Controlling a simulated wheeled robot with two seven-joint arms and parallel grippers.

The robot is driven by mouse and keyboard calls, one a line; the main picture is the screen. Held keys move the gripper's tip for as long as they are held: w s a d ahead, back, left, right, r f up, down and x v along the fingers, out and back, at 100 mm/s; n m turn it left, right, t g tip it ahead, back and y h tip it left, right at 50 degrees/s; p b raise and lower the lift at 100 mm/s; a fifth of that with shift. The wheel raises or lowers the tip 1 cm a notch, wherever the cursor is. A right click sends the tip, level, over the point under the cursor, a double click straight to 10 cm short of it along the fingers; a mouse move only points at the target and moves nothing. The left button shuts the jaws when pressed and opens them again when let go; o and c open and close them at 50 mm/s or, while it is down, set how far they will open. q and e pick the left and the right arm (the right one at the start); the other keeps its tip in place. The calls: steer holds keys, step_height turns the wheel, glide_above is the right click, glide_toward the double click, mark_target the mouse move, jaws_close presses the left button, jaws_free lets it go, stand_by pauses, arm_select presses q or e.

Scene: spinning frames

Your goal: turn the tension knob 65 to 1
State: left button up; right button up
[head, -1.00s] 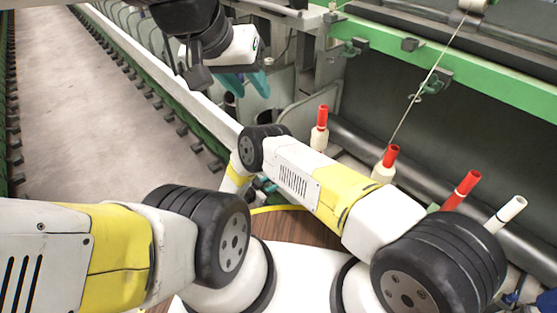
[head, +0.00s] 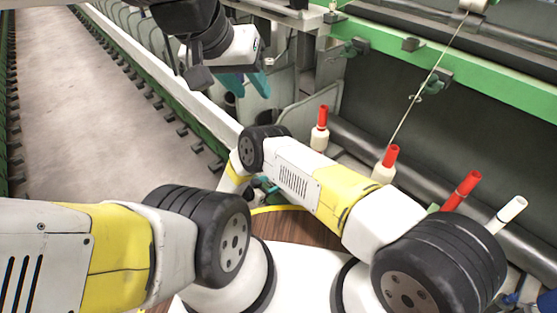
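My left gripper (head: 246,83) is at the top centre, in front of the grey side plates of the machine. Its two teal fingers are spread apart with nothing visible between them. No knob and no number 65 can be made out; any knob there is too small or hidden by the gripper. My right gripper (head: 266,186) shows only as bits of teal behind my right arm, so its finger state is unclear.
A green machine rail (head: 480,78) runs along the upper right. Bobbins with red tubes (head: 391,155) and a white tube (head: 511,209) stand below it. A thread rises past a dark clip. The grey aisle floor (head: 90,110) at left is clear.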

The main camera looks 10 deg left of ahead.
steer(key=v, duration=0.7)
steer(key=shift+s+a, duration=0.15)
steer(key=shift+s, duration=0.15)
steer(key=shift+w+r, duration=0.1)
